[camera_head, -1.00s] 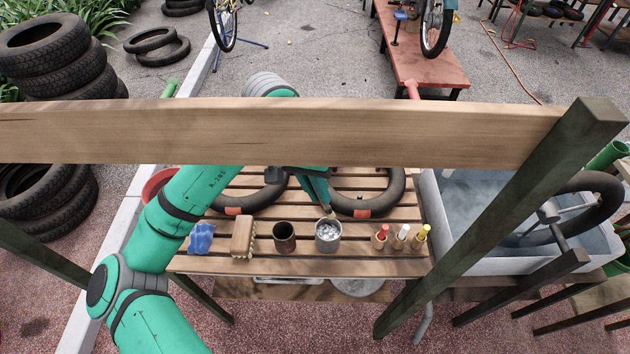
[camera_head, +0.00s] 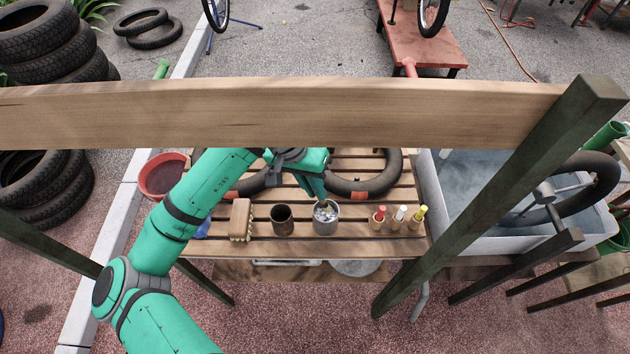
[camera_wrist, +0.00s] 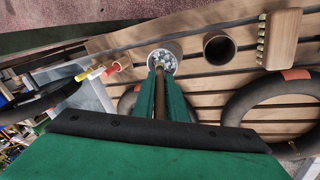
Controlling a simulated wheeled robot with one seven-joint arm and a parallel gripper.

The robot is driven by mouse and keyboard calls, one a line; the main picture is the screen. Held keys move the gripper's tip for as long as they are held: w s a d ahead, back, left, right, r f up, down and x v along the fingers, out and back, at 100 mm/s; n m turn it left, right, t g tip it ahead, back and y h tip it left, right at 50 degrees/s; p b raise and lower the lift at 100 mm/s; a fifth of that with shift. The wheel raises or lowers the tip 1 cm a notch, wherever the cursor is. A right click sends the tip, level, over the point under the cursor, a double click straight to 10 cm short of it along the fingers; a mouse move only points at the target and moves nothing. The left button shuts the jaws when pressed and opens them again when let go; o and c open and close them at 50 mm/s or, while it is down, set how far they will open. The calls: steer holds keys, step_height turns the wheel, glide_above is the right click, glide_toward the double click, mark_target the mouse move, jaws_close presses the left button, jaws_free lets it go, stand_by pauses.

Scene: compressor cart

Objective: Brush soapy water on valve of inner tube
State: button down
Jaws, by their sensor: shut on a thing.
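My gripper (camera_head: 320,190) is shut on a thin brown handle (camera_wrist: 160,92), apparently the brush, which also shows between the green fingers in the wrist view. It points down at the grey metal cup (camera_head: 325,227) of foamy white liquid; the brush end is at or inside the cup's mouth, and its bristles are hard to make out. In the wrist view the cup (camera_wrist: 175,58) lies just beyond the fingertips. Dark inner tubes with orange patches lie on the slatted table, one left (camera_head: 250,184) and one right (camera_head: 394,170).
A wooden beam (camera_head: 280,115) crosses above the table. A dark cup (camera_head: 282,222), wooden block brush (camera_head: 240,218) and red, white and yellow-topped sticks (camera_head: 400,217) stand near. A water tub (camera_head: 470,239) with another tube (camera_head: 598,190) is right; a red bowl (camera_head: 150,192) is left.

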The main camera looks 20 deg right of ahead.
steer(key=shift+f, duration=1.95)
steer(key=shift+r, duration=4.2)
steer(key=shift+r, duration=2)
